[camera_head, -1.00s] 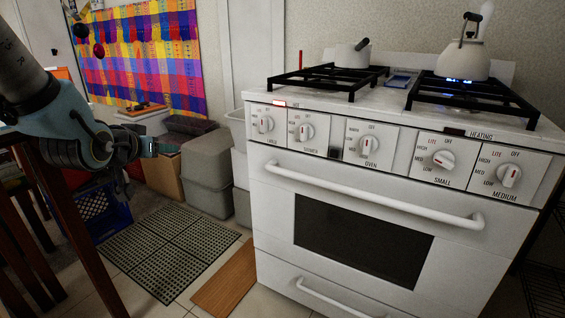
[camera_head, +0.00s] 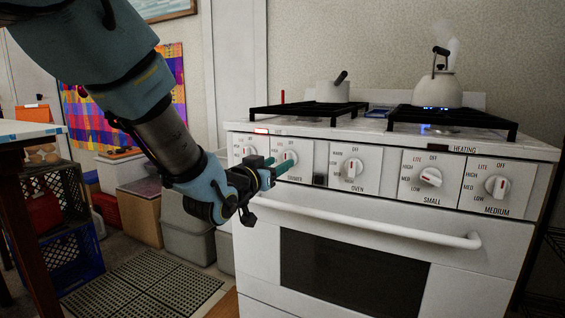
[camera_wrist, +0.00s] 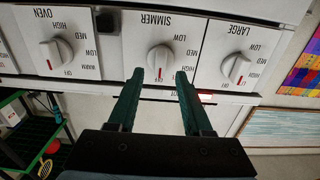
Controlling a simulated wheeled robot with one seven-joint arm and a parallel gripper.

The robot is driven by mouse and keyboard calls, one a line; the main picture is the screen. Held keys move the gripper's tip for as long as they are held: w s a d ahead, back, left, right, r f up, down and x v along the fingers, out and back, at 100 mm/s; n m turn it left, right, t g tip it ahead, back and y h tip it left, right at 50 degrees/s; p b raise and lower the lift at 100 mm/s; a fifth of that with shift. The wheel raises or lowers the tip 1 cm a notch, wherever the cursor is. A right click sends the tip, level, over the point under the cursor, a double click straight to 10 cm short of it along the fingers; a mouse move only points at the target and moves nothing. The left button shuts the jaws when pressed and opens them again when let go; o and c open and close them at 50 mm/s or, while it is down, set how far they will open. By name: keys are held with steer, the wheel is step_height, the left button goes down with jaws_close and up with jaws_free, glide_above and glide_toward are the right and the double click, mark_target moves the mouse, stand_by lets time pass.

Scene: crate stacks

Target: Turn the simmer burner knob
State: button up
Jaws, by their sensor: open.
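The simmer burner knob (camera_wrist: 160,57) is a round white knob with a red pointer mark, on a white panel labelled SIMMER, shown upside down in the wrist view. It also shows in the head view (camera_head: 291,156), partly covered by my gripper. My gripper (camera_wrist: 159,74) has two green fingers, open and empty. In the wrist view the fingertips lie either side of the knob's line, pointing at the panel. In the head view my gripper (camera_head: 281,163) is in front of the simmer panel. Whether the tips touch the knob I cannot tell.
The large knob (camera_wrist: 235,67) and oven knob (camera_wrist: 56,50) flank the simmer knob. A white handle bar (camera_head: 380,226) juts from the oven door below. A steaming kettle (camera_head: 438,88) stands on a lit burner, and a pot (camera_head: 333,92) stands at the back left.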

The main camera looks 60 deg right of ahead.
mark_target(285, 159)
steer(key=shift+d, duration=1.55)
jaws_close()
